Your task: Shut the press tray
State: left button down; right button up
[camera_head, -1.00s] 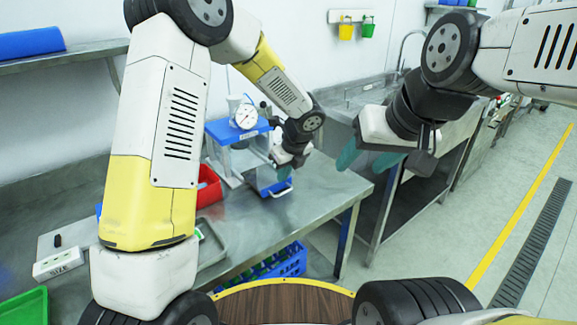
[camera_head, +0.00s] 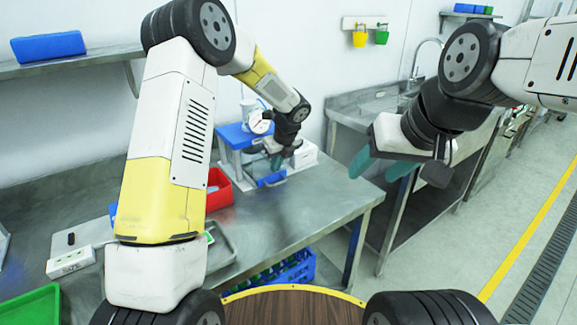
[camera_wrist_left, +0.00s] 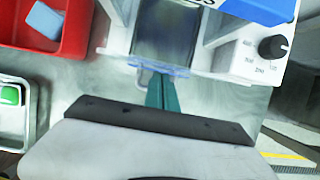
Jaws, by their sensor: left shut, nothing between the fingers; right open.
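The press (camera_head: 233,137) stands on the steel table, with a blue top, white frame and round gauge. Its blue press tray (camera_head: 271,180) sits low at the front, partly hidden by my left gripper. In the left wrist view the tray's clear blue front edge (camera_wrist_left: 150,66) crosses the gap between white press walls. My left gripper (camera_head: 276,161) is shut and empty at the tray's front; its teal fingers (camera_wrist_left: 163,92) point at that edge and look to be at or against it. My right gripper (camera_head: 382,167) is open and empty, in the air right of the table.
A white box with a black knob (camera_wrist_left: 272,48) stands right of the tray. A red bin (camera_head: 219,189) is left of the press. A grey tray (camera_head: 222,250) and a white socket block (camera_head: 71,262) lie nearer. The table's right front is clear.

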pick_arm(q)
jog(key=w+a, duration=0.2)
jog(key=w, duration=0.1)
jog(key=w+a, duration=0.1)
jog(key=w, duration=0.1)
jog(key=shift+a, duration=0.25)
jog(key=shift+w+a+r, duration=0.1)
jog(key=shift+w+a, duration=0.2)
